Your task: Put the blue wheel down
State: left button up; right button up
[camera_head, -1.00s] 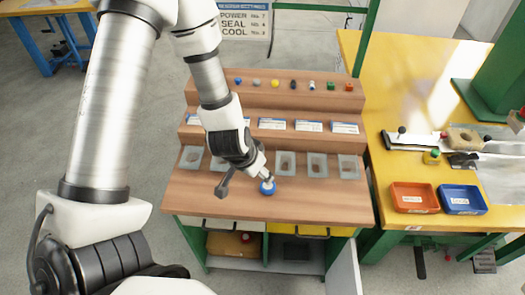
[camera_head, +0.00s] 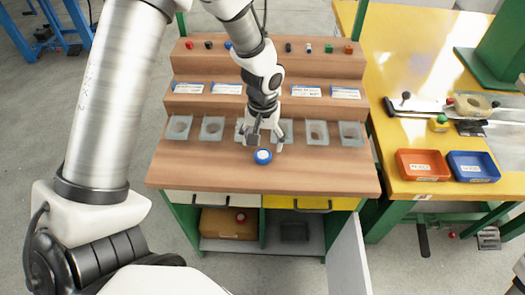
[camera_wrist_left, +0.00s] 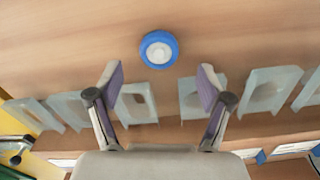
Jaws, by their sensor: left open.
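The blue wheel (camera_head: 263,157), with a pale hub, rests on the lowest wooden step, in front of the row of grey plates. It also shows in the left wrist view (camera_wrist_left: 159,49), clear of the fingers. My left gripper (camera_head: 263,136) is just behind the wheel in the head view. In the left wrist view the gripper (camera_wrist_left: 160,88) has its fingers spread wide with nothing between them. The wheel lies beyond the fingertips, apart from them. My right gripper is not in view.
Grey plates with round recesses (camera_head: 212,128) stand in a row behind the wheel. Label cards (camera_head: 306,91) and small coloured parts (camera_head: 329,48) sit on higher steps. Red (camera_head: 423,165) and blue (camera_head: 472,166) trays stand on the yellow table. The step's front right is clear.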

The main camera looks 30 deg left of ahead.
aim_at(263, 154)
pick_arm(q)
notch_tip(263, 154, down, 5)
jog(key=shift+w+r, duration=0.1)
jog(key=shift+r, duration=0.1)
jog(key=shift+d, duration=0.1)
jog(key=c, duration=1.3)
